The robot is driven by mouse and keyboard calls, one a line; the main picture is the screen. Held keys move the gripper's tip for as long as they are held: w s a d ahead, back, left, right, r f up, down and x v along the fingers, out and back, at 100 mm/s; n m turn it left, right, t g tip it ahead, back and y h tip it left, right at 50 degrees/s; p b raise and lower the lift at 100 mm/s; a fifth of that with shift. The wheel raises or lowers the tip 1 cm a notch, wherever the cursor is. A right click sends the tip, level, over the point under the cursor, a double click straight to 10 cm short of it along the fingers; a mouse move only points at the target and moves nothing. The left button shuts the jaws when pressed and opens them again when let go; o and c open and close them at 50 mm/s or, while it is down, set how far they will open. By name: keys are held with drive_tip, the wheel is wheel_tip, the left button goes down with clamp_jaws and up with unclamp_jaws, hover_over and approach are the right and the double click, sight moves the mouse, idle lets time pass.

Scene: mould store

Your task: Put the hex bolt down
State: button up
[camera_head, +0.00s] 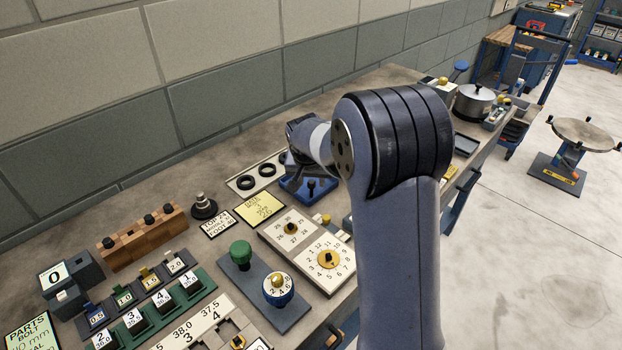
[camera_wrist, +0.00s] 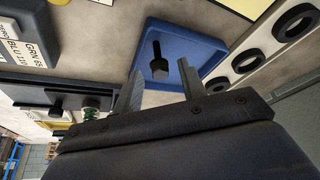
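The hex bolt (camera_wrist: 159,66) is dark, with a wider head and a thinner shank. It is in a shallow blue tray (camera_wrist: 206,52) in the wrist view. The bolt (camera_head: 311,186) and the blue tray (camera_head: 291,187) also show in the head view, near the wall side of the bench. I cannot tell surely whether the bolt stands or lies. My gripper (camera_wrist: 160,68) is open, its two fingers spread with a gap on either side of the bolt and touching neither side that I can see. In the head view my arm hides the fingertips.
A panel with black rings (camera_head: 265,169) lies behind the tray. A yellow card (camera_head: 259,208) and numbered dial plates (camera_head: 306,246) lie nearby. A green-knobbed post (camera_head: 240,253) stands on a dark base in front. A pot (camera_head: 474,101) is farther along the crowded bench.

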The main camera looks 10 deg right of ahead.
sight(311, 181)
drive_tip(key=shift+r, duration=0.15)
drive_tip(key=shift+r, duration=0.25)
drive_tip(key=v, duration=0.2)
drive_tip(key=shift+s+a+r, duration=0.1)
drive_tip(key=shift+s+r, duration=0.05)
drive_tip(key=shift+r, duration=0.15)
drive_tip(key=s+a+b, duration=0.1)
drive_tip(key=s, duration=0.2)
drive_tip(key=s+a+b, duration=0.1)
drive_tip(key=s, duration=0.3)
drive_tip(key=s+a+b, duration=0.1)
drive_tip(key=s, duration=0.3)
drive_tip(key=shift+s+a+f, duration=0.1)
drive_tip(key=shift+s+a, duration=0.15)
drive_tip(key=shift+a, duration=0.15)
drive_tip(key=shift+o, duration=0.2)
